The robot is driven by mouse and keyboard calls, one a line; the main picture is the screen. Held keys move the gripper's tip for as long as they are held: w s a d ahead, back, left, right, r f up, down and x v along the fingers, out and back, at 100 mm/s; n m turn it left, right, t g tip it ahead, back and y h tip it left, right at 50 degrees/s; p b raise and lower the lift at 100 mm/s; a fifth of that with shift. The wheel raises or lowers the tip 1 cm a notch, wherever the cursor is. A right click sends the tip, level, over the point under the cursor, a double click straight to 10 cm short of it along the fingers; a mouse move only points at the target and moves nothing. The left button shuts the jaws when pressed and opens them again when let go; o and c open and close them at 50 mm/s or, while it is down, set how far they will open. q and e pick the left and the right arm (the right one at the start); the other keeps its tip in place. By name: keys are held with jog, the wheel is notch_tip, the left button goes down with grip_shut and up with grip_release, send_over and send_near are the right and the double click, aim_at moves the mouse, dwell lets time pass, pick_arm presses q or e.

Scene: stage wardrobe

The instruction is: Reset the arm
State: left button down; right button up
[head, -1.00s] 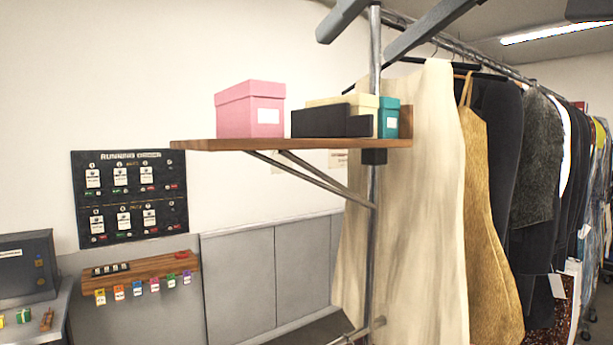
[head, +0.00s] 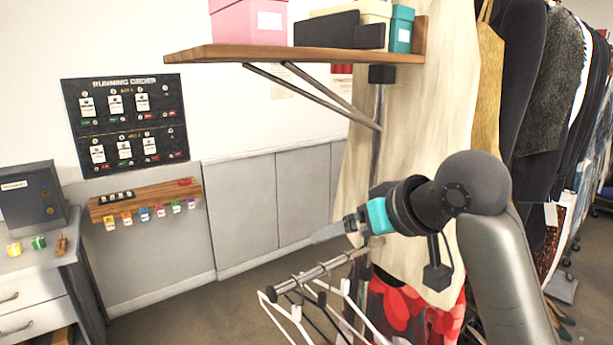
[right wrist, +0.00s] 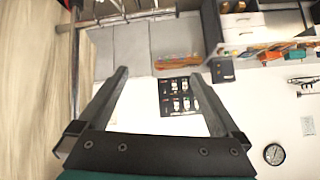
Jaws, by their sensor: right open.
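My right arm comes in from the right in the head view, in front of the cream garment (head: 410,130). Its gripper (head: 325,235) points left, below the wooden shelf and just above the short hanger rail (head: 320,271). In the right wrist view the gripper (right wrist: 158,74) has its two dark fingers wide apart with nothing between them. The wrist picture is turned over, with the running-order board (right wrist: 180,95) seen beyond the fingers. My left gripper is in neither view now.
The wooden shelf (head: 290,55) holds a pink box (head: 248,22), dark and cream boxes and a teal box (head: 401,30). White hangers (head: 296,315) hang from the short rail. A clothes rack stands right. A drawer desk (head: 40,285) stands left, with open floor between.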

jog(key=s+d+f+m+g+h, duration=0.1)
jog(key=s+d+f, duration=0.1)
jog(key=s+f, duration=0.55)
jog(key=s+d+f+m+g+h, duration=0.15)
jog(key=s+f, duration=0.25)
jog(key=f, duration=0.6)
jog(key=s+d+f+g+h, duration=0.1)
jog(key=s+d+f, duration=0.1)
jog(key=s+f, duration=0.5)
jog(key=s+d+f+g+h, duration=0.15)
jog(key=s+d+f, duration=0.25)
jog(key=s+f, duration=0.4)
notch_tip(320, 180, down, 30)
jog(key=s+g+b, duration=0.1)
jog(key=s+b, duration=0.2)
jog(key=b, duration=0.7)
jog(key=s+d+f+b, duration=0.1)
jog(key=s+f+b, duration=0.2)
jog(key=s+f, duration=0.2)
jog(key=s+f+g+b, duration=0.1)
jog(key=s+f+b, duration=0.3)
jog(key=f, duration=0.8)
jog(key=s+d+f+b, duration=0.1)
jog(key=s+f+b, duration=0.2)
jog(key=s+f, duration=0.3)
notch_tip(320, 180, down, 2)
jog(key=shift+d+f+h+b, duration=0.15)
jog(key=shift+d+h+b, duration=0.15)
jog(key=shift+h, duration=0.1)
